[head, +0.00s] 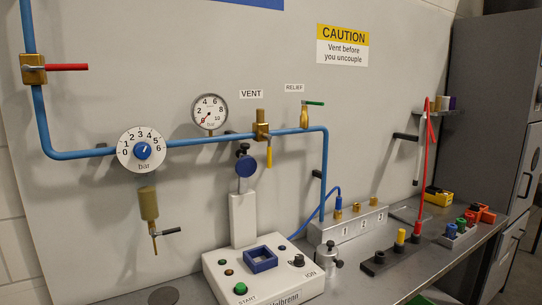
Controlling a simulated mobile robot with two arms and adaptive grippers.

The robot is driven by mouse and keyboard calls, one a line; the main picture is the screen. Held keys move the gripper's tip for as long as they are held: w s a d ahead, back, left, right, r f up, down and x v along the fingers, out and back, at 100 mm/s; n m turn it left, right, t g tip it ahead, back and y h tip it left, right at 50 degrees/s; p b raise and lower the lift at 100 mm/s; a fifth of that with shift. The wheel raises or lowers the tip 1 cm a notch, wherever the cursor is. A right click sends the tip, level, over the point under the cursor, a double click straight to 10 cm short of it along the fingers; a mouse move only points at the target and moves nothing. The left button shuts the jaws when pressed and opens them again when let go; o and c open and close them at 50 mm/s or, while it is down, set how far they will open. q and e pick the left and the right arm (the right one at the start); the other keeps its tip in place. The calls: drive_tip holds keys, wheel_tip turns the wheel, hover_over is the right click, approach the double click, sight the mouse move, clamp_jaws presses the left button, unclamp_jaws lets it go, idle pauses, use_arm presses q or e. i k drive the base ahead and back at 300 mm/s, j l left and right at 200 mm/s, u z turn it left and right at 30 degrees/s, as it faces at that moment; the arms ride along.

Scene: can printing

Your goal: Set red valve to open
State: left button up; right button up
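The red valve has a brass body (33,69) on the vertical run of the blue pipe (40,115), at the far upper left in the head view. Its red lever (67,67) points right, about horizontal, crosswise to the pipe. Nothing touches or covers the lever. Neither of my grippers shows in the head view.
A regulator dial (143,149), a pressure gauge (210,110), a yellow-handled vent valve (268,152) and a green-handled relief valve (314,103) sit on the panel. Below, a white machine (225,268) and several small parts stand on the bench. Space around the red lever is clear.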

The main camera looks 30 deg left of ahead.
sight(26, 68)
drive_tip(key=j+u, duration=0.15)
drive_tip(key=u, duration=1.85)
drive_tip(key=k+j, duration=0.05)
drive_tip(key=j, duration=0.05)
